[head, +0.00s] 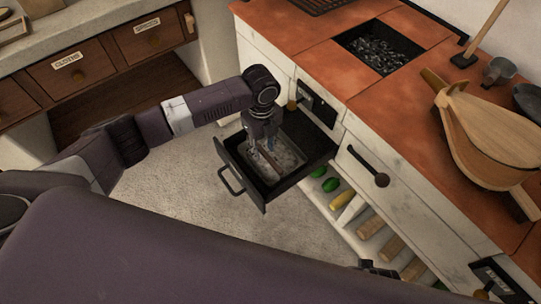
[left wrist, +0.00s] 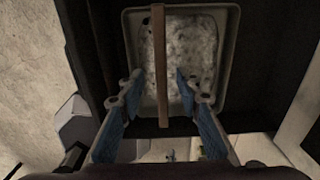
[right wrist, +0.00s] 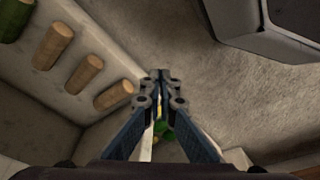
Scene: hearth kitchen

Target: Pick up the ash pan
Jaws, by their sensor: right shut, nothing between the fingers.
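The ash pan (head: 290,152) is a grey tray of pale ash inside the pulled-out black drawer (head: 232,165). In the left wrist view the pan (left wrist: 231,60) has a brown bar handle (left wrist: 158,50) running across its middle. My left gripper (head: 263,145) is over the pan, pointing down. In the left wrist view its blue fingers (left wrist: 160,82) are open, one on each side of the bar, with gaps to it. Whether the fingertips are level with the bar is hard to tell. My right gripper (right wrist: 160,82) is shut and empty, away from the pan.
An orange-topped counter (head: 337,65) with a coal-filled opening (head: 382,48) stands behind the drawer. Bellows (head: 485,135) lie on its right part. Below, a shelf holds logs (head: 370,227) and green and yellow items. Wooden drawers (head: 72,70) stand at left; bare floor lies between.

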